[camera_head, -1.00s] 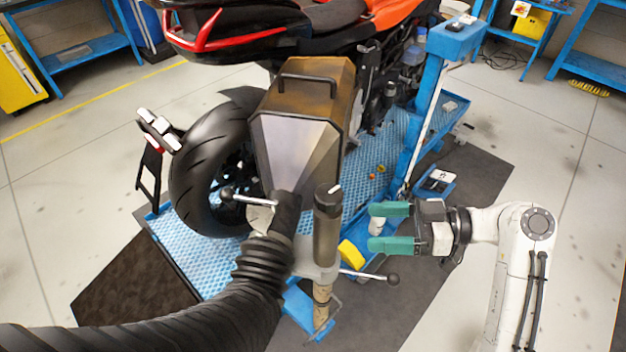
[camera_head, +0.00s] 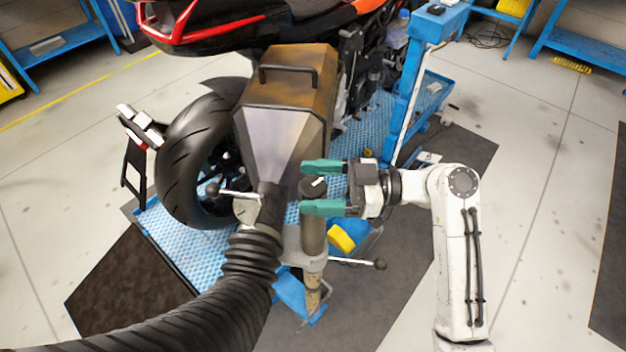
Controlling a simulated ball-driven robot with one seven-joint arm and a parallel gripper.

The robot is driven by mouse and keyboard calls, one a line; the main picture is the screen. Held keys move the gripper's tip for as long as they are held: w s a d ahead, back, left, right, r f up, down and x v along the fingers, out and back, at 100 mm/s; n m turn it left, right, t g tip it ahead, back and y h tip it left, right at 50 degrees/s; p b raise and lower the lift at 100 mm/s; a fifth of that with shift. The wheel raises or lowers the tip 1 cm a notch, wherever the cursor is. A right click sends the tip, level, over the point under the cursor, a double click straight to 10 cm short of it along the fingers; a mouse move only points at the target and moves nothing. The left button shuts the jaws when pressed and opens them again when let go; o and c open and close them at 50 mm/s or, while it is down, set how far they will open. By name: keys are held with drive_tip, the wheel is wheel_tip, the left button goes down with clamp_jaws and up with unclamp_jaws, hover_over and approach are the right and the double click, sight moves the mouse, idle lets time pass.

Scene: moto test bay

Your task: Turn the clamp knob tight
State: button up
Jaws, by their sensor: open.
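The clamp knob (camera_head: 314,187) is the dark round cap with a white mark on top of an upright dark cylinder, right of the exhaust hose's nozzle. My gripper (camera_head: 304,187), with two green fingers, comes in from the right and is open. In the picture, one finger lies on the far side of the knob and the other on its near side. The near finger hides part of the cylinder below the cap. I cannot tell whether either finger touches it.
A ribbed black hose (camera_head: 232,272) runs down left from the nozzle. Ball-ended levers stick out left (camera_head: 238,195) and lower right (camera_head: 350,262). A yellow block (camera_head: 341,238) lies below my gripper. The motorcycle's rear wheel (camera_head: 195,165) and the blue lift post (camera_head: 408,105) stand close by.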

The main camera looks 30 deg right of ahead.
drive_tip(key=shift+w+a, duration=0.15)
drive_tip(key=shift+a, duration=0.2)
drive_tip(key=shift+c, duration=0.2)
drive_tip(key=c, duration=0.9)
